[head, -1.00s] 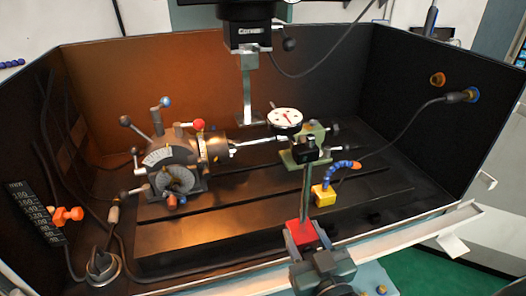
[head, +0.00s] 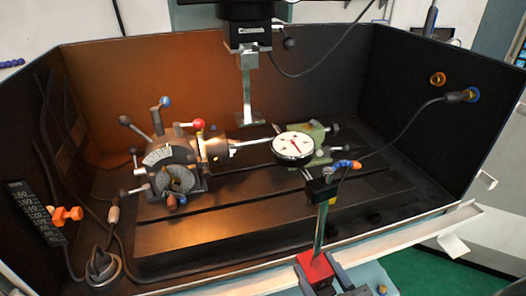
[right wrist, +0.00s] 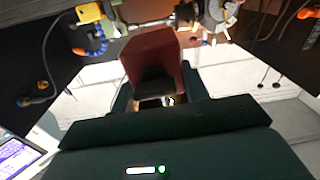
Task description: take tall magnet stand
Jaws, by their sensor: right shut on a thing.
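The tall magnet stand has a red block base (head: 315,266), a thin upright post (head: 320,230), a dark clamp (head: 323,188) and a round white dial gauge (head: 293,147). My right gripper (head: 319,277) is shut on the red base, one finger on each side, at the front edge of the enclosure. In the right wrist view the red base (right wrist: 153,60) sits between the fingers of the gripper (right wrist: 158,92). The dial overlaps the green tailstock (head: 318,133) in the head view. My left gripper is not in view.
The indexing chuck (head: 175,165) stands left on the slotted table (head: 190,232), its rod reaching toward the dial. A blue-orange hose (head: 343,165) is behind the clamp. The spindle (head: 247,90) hangs above. The front rim (head: 400,230) lies right of the stand.

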